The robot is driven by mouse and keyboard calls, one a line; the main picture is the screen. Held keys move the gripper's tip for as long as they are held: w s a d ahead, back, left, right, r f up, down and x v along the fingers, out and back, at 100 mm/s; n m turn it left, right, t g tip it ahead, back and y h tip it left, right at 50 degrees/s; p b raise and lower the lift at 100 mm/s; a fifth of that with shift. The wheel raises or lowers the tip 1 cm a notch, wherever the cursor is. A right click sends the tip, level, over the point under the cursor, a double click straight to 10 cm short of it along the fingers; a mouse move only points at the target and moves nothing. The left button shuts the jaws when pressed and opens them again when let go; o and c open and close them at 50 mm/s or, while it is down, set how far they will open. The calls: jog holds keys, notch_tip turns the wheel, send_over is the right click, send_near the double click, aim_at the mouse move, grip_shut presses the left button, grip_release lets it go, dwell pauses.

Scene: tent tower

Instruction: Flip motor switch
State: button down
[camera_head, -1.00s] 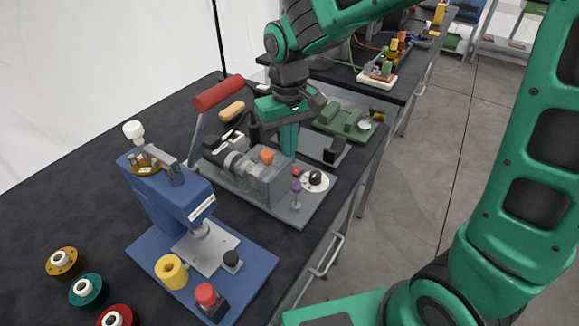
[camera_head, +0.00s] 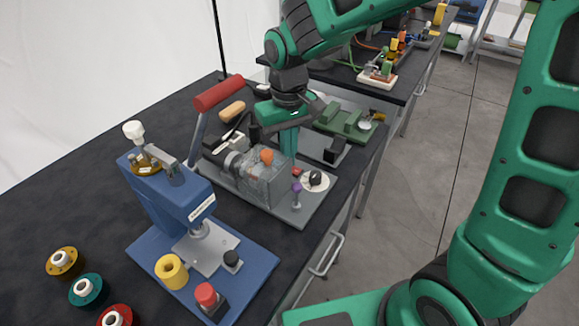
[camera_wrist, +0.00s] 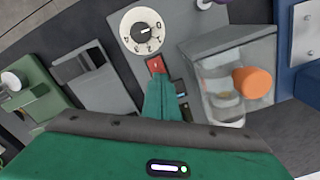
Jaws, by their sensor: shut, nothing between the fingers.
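A small red rocker switch (camera_wrist: 155,65) sits on the grey machine base, just below a white dial (camera_wrist: 141,30) with a black knob. In the head view the red switch (camera_head: 297,171) shows beside the dial (camera_head: 315,180). My gripper (camera_wrist: 161,85) is shut and empty, its green fingertips pointing at the switch's lower edge in the wrist view. Whether the tips touch it I cannot tell.
An orange knob (camera_wrist: 252,83) tops the clear housing close beside my fingers. A purple knob (camera_head: 297,187) stands near the dial. A lever with a red grip (camera_head: 218,93) rises at the left. A blue press (camera_head: 175,195) and a green fixture (camera_head: 342,121) flank the machine.

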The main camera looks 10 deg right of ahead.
notch_tip(320, 180, up, 7)
dwell(1.1)
dwell(0.4)
